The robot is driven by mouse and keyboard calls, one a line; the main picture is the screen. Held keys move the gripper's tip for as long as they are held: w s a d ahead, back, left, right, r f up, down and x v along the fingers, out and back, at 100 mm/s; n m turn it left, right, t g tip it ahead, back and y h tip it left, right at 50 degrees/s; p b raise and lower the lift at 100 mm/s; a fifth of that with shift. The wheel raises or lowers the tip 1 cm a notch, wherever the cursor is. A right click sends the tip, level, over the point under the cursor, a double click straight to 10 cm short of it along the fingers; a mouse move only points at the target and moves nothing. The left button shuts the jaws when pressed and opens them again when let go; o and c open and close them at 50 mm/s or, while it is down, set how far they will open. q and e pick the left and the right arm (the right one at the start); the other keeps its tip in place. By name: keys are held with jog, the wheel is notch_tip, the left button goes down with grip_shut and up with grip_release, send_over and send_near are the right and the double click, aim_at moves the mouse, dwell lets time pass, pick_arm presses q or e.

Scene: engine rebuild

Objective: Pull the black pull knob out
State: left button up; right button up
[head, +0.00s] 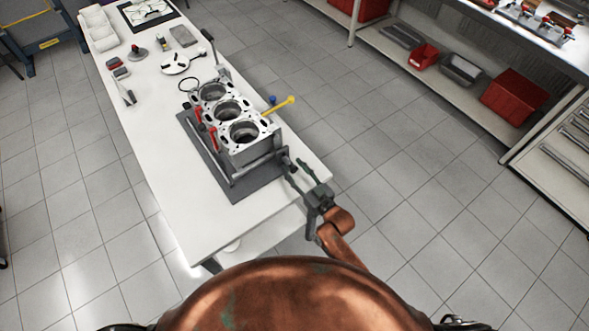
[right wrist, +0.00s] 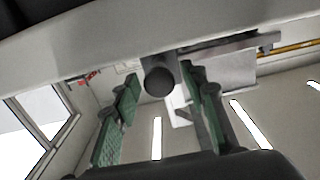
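The black pull knob (right wrist: 158,81) shows as a round dark end in the right wrist view, at the upper middle between my fingers. In the head view the knob (head: 286,160) is a small dark shape at the near right corner of the engine block (head: 243,152). My right gripper (right wrist: 160,90) is open, with a green-padded finger on either side of the knob and gaps to both. In the head view my right gripper (head: 296,170) points at that corner from the table's right edge. My left gripper is not in view.
The block stands on a dark plate (head: 192,141) on the white table (head: 170,215). A yellow-handled rod (head: 281,104) sticks out at its right, and red parts (head: 213,138) stand at its left. The table's near end is clear. A shelf with red bins (head: 512,97) stands across the floor.

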jog(key=shift+c, duration=0.7)
grip_shut()
jog(key=shift+p+v, duration=0.7)
jog(key=shift+v, duration=0.25)
jog(key=shift+o, duration=0.7)
grip_release()
jog(key=shift+s, duration=0.1)
